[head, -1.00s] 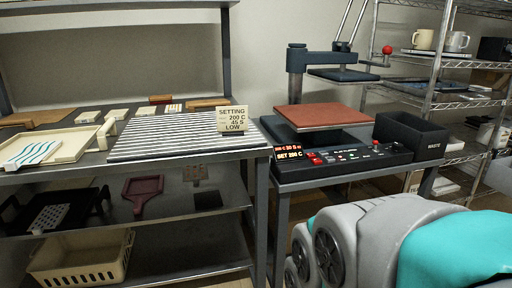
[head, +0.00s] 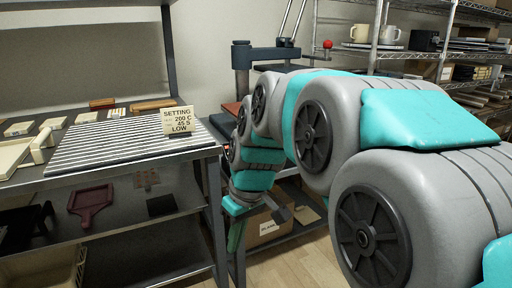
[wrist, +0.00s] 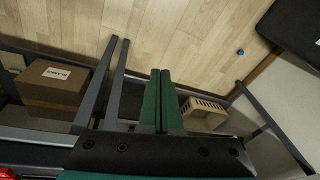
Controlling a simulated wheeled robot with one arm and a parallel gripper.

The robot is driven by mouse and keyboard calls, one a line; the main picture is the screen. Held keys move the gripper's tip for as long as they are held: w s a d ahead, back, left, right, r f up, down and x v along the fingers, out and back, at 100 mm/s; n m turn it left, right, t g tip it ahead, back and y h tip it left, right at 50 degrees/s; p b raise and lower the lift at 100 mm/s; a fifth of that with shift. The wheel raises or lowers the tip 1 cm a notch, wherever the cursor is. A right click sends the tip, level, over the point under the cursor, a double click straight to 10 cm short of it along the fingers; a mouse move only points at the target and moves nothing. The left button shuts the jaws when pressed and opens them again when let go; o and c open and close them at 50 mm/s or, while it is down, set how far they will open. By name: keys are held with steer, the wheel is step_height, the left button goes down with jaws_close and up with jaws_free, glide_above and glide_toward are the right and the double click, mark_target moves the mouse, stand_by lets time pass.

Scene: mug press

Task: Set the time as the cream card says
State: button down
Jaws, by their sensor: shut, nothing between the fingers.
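The cream card (head: 178,121) stands at the right end of the ribbed rack and reads SETTING, 200 C, 45 S, LOW. The mug press stands behind my arm; its dark post (head: 242,80) and red ball handle (head: 327,44) show. Its control panel and display are hidden by my arm in the head view. My gripper (wrist: 160,75) has green fingers pressed together, empty, pointing down past the bench edge over the floor. In the head view its green tip (head: 236,236) hangs beside the bench. A small red part (wrist: 8,173) shows at the wrist view's lower left corner.
Wire shelves (head: 470,85) with mugs stand at the right. A cardboard box (wrist: 55,85) and a cream basket (wrist: 203,112) sit low in the wrist view, with bare wooden floor beyond.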

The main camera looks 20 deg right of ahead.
steer(key=w+d+r+n+t, duration=0.2)
steer(key=w+d+r, duration=0.3)
steer(key=w+d, duration=0.3)
steer(key=w+d+r+n+t, duration=0.3)
steer(key=w+d+r, duration=0.3)
steer(key=w, duration=0.5)
steer(key=w+d+r+n+t, duration=0.2)
steer(key=w+d+r, duration=0.4)
steer(key=w+d, duration=0.4)
steer(key=shift+w+d+n+t+p, duration=0.3)
steer(key=shift+w+d+n+p, duration=0.1)
steer(key=shift+d, duration=0.2)
steer(key=shift+f, duration=0.2)
step_height(320, 180, down, 7)
steer(key=shift+f+b, duration=0.1)
steer(key=shift+b, duration=1.15)
steer(key=shift+f+b, duration=0.7)
steer(key=shift+b, duration=0.1)
